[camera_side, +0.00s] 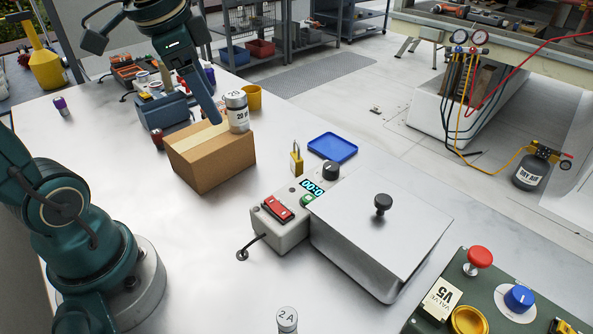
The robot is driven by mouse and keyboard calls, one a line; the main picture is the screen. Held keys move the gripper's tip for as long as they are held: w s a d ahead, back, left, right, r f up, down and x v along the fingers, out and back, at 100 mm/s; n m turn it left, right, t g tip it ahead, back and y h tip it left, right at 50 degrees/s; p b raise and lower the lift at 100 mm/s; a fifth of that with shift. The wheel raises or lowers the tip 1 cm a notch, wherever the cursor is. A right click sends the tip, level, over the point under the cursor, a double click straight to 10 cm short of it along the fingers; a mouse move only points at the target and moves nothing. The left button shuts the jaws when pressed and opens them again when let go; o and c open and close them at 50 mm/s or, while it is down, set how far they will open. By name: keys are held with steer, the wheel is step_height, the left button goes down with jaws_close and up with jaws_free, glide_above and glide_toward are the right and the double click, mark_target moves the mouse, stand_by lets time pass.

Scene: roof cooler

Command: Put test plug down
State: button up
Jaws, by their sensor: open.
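No item is clearly marked as the test plug. A grey and white labelled cylinder (238,112) stands upright on top of a cardboard box (212,160). My gripper (214,114) points down from the upper left, with its tip just left of this cylinder. It is open and holds nothing that I can see. I cannot tell whether it touches the cylinder or the box. A second small cylinder marked "2 A" (287,319) stands at the bottom edge, partly cut off.
A device with a metal lid (380,235) stands at centre right. A yellow cup (252,97) and toolbox (170,110) stand near the box.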

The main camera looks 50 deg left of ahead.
steer(key=s+d+f+n+t+h, duration=0.1)
steer(key=s+d+f+n, duration=0.3)
steer(key=s+d, duration=0.3)
steer(key=shift+d+f+n+t, duration=0.2)
steer(key=shift+n+t, duration=0.2)
stand_by(0.7)
